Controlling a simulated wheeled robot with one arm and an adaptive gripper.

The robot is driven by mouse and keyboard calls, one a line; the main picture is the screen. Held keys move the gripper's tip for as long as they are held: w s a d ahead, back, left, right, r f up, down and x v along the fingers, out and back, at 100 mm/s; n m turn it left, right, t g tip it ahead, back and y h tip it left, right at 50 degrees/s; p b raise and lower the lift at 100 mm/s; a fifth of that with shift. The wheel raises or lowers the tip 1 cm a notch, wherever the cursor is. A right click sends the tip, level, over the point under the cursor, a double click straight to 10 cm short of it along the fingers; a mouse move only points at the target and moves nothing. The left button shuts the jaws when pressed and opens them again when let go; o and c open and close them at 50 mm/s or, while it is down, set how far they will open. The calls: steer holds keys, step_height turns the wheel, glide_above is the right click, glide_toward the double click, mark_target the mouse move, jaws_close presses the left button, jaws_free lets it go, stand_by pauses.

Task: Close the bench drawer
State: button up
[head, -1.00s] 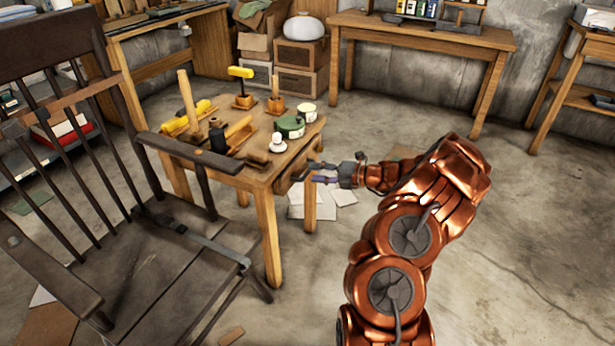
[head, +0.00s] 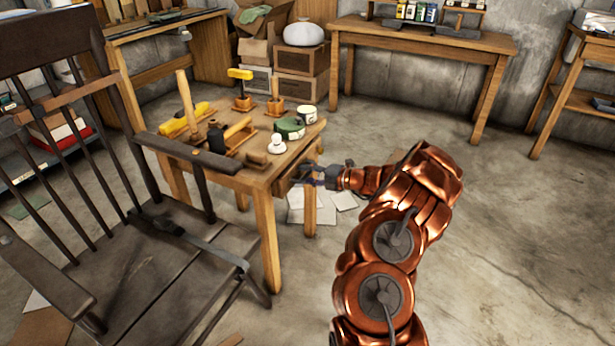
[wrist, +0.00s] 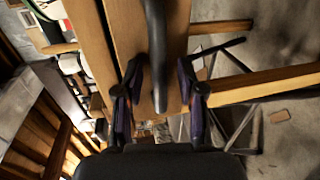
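The small wooden bench (head: 240,176) stands left of centre in the head view. Its drawer (head: 287,182) is under the top on the right side. In the wrist view the wooden drawer front (wrist: 134,32) shows close up, with a dark gap between it and the neighbouring wood. A dark bar handle (wrist: 156,55) runs along it. My gripper (head: 313,176) is at the drawer front. In the wrist view its two fingers (wrist: 160,92) are apart, one on each side of the handle, with visible space around it. How far the drawer stands out is hard to tell.
A dark wooden chair (head: 180,262) stands close on the left of the bench. Papers (head: 342,200) lie on the floor behind my gripper. The floor at right is open.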

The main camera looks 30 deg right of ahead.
jaws_close()
stand_by(0.3)
stand_by(0.4)
